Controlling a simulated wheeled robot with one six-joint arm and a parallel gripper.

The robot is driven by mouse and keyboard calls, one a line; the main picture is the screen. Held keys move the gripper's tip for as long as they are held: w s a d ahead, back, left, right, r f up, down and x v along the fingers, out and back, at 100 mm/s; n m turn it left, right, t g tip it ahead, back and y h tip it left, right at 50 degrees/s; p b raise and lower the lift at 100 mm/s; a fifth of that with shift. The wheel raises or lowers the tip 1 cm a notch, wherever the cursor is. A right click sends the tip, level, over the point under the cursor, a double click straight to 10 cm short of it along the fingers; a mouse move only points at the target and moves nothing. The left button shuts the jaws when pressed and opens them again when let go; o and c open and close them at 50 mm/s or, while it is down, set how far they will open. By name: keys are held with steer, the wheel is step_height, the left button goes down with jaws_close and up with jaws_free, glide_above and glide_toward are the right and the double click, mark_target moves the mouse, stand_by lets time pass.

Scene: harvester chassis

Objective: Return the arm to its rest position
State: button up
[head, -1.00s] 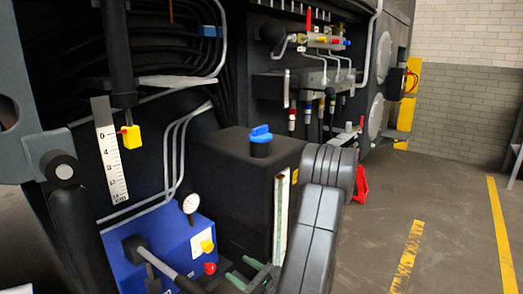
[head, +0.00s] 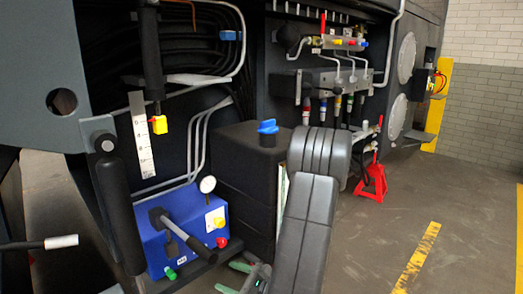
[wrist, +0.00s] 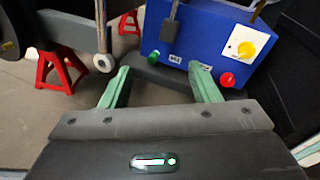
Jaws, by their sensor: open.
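My gripper (head: 232,277) has two green fingers and shows at the bottom of the head view, partly cut off. In the wrist view my gripper (wrist: 160,68) is open with nothing between its fingers. The fingers point toward the front of a blue box (head: 160,250), which also shows in the wrist view (wrist: 185,30). The box carries a gauge (head: 208,184), a black lever (head: 185,235), a yellow knob (head: 219,222), a red button and a green button. My dark grey arm hangs beside a black tank (head: 240,190) with a blue cap (head: 267,127).
A red stand (head: 372,180) is on the floor right of my arm. A white-tipped bar (head: 40,243) juts in at left. Hoses and a valve block (head: 335,80) line the chassis behind. Open floor with a yellow line (head: 415,260) lies at right.

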steer(key=s+a+r+n+g+p, duration=0.1)
steer(key=s+r+n+g, duration=0.1)
steer(key=s, duration=0.4)
steer(key=shift+s+a+r+n+g+h+p, duration=0.25)
steer(key=shift+n+g+h+p, duration=0.1)
steer(key=shift+n+g, duration=0.25)
